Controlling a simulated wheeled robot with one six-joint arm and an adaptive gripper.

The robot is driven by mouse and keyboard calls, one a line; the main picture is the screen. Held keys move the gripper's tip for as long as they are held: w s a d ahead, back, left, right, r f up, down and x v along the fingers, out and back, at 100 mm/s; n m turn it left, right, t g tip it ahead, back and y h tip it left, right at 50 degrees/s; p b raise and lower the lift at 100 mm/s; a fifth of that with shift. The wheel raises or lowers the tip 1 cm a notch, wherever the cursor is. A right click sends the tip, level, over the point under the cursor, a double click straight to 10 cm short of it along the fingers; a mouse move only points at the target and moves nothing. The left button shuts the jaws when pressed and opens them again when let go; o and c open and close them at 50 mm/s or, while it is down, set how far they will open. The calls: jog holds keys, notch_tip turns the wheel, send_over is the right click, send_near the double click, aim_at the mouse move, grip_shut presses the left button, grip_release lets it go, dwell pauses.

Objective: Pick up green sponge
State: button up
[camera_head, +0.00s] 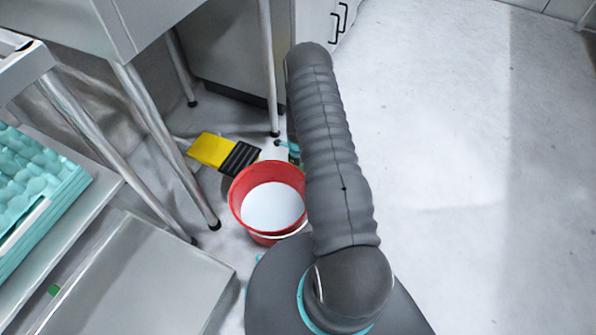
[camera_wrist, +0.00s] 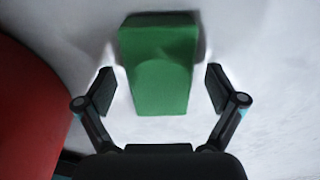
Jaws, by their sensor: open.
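A green sponge (camera_wrist: 160,62) lies in the wrist view on the pale floor, a block with its long side running up the picture. My gripper (camera_wrist: 160,75) is open, with one finger to each side of the sponge and a gap on both sides. It holds nothing, and I cannot tell how far above the floor the fingers are. In the head view my own arm covers the sponge and most of the gripper.
A red bucket (camera_head: 241,214) with a white inside stands left of my arm; its red side fills the wrist view's left edge (camera_wrist: 32,110). A yellow and black object (camera_head: 211,150) lies behind it. Metal table legs (camera_head: 160,130) stand left. The floor at right (camera_head: 450,200) is clear.

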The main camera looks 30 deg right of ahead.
aim_at(300, 169)
jog(key=c, duration=1.2)
jog(key=shift+r, duration=0.1)
jog(key=shift+c, duration=0.2)
jog(key=shift+r, duration=0.3)
jog(key=r, duration=0.4)
jog(key=shift+s+d, duration=0.15)
jog(key=shift+d, duration=0.1)
jog(key=s+d+r, duration=0.6)
jog(key=s+d, duration=0.1)
jog(key=d, duration=0.1)
jog(key=shift+d+p, duration=0.35)
jog(key=shift+p, duration=0.05)
jog(key=shift+r, duration=0.1)
jog(key=o, duration=0.4)
jog(key=shift+c, duration=1.3)
